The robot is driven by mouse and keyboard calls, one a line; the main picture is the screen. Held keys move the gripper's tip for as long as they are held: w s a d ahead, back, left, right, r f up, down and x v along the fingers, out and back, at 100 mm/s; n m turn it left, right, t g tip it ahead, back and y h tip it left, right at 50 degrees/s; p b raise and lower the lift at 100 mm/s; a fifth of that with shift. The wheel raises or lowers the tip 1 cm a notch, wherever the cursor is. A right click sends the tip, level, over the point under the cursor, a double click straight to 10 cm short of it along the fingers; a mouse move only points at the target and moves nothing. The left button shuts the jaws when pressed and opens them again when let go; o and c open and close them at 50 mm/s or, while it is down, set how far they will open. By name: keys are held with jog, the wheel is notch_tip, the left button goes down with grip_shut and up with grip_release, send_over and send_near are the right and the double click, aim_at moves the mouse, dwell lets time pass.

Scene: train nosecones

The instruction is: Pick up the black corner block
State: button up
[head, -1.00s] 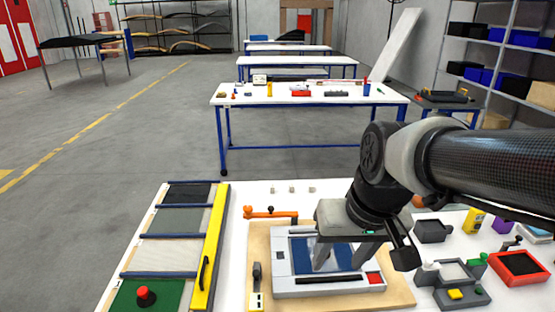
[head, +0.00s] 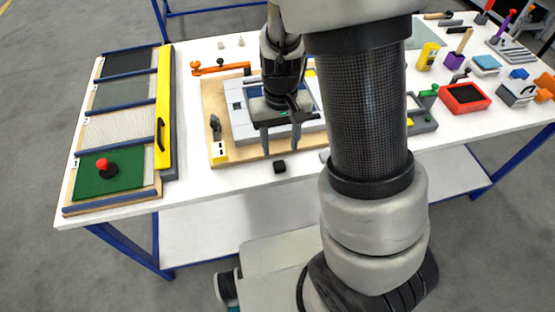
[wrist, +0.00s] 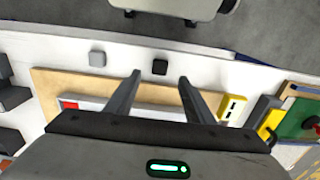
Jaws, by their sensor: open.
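The black corner block (head: 279,166) is a small dark cube on the white table top, just in front of the wooden board's near edge. In the wrist view the black corner block (wrist: 159,67) lies just past the fingertips, in line with the gap between them. My gripper (head: 281,150) is open and points down over the near edge of the board. In the wrist view my gripper (wrist: 160,77) has nothing between its fingers. I cannot tell its exact height above the table.
A grey block (wrist: 97,58) lies beside the black one. A sanding rack with a yellow rail (head: 164,110) stands left. The table's front edge is close to the block.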

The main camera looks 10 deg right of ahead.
aim_at(280, 166)
notch_tip(280, 166, down, 8)
jog(key=shift+f+b, duration=0.2)
jog(key=shift+b, duration=0.25)
jog(key=c, duration=1.1)
